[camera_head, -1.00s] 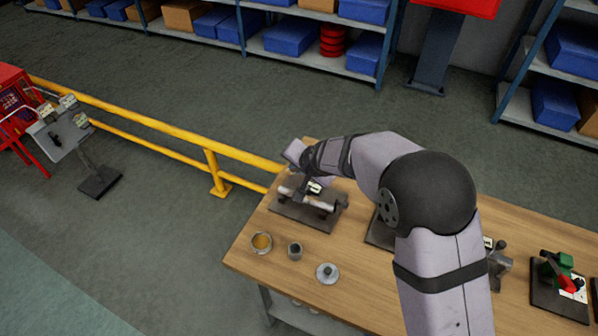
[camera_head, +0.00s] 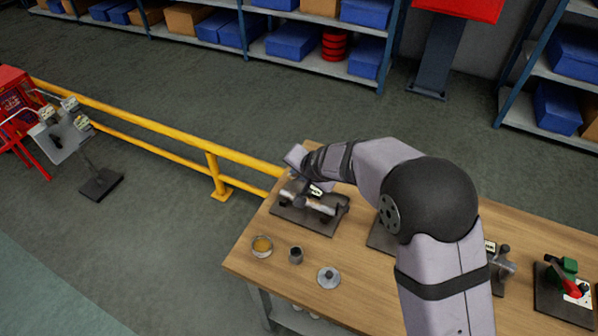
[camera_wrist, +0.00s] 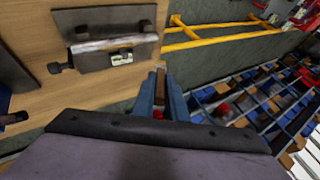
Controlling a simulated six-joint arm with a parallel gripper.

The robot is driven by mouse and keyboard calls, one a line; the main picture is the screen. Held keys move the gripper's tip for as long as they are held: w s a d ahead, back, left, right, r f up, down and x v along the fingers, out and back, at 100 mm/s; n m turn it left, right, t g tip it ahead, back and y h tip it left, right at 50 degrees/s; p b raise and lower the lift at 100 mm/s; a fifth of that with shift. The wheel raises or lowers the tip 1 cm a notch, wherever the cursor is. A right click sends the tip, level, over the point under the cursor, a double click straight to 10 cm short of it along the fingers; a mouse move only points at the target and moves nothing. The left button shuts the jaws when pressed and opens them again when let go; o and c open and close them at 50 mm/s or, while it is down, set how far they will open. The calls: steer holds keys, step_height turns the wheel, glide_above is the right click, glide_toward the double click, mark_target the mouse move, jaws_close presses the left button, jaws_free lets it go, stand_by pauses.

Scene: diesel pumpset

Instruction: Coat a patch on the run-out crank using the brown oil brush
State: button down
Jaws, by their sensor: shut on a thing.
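The run-out crank is a silver shaft lying across supports on a dark base plate at the table's far left corner, in the head view (camera_head: 318,205) and the wrist view (camera_wrist: 115,43). My gripper (camera_wrist: 160,82) shows in the wrist view as two blue-grey fingers, shut on a narrow brown piece, apparently the brown oil brush (camera_wrist: 160,79). The brush's bristle end cannot be made out. In the head view my wrist is over the crank's far side and hides part of it. Whether the brush touches the crank cannot be told.
A small cup with amber contents (camera_head: 262,246), a dark grey cup (camera_head: 296,255) and a round metal part (camera_head: 328,277) stand on the wooden table (camera_head: 285,285). A yellow rail (camera_head: 165,128) runs behind the table's left end. Other fixtures stand to the right.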

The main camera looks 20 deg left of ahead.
steer(key=shift+r+p, duration=0.55)
steer(key=shift+p, duration=0.6)
step_height(320, 180, down, 8)
steer(key=b, duration=0.8)
steer(key=d+b, duration=0.8)
steer(key=d, duration=0.2)
steer(key=a+p, duration=0.9)
steer(key=a, duration=0.1)
step_height(320, 180, up, 8)
steer(key=p, duration=0.7)
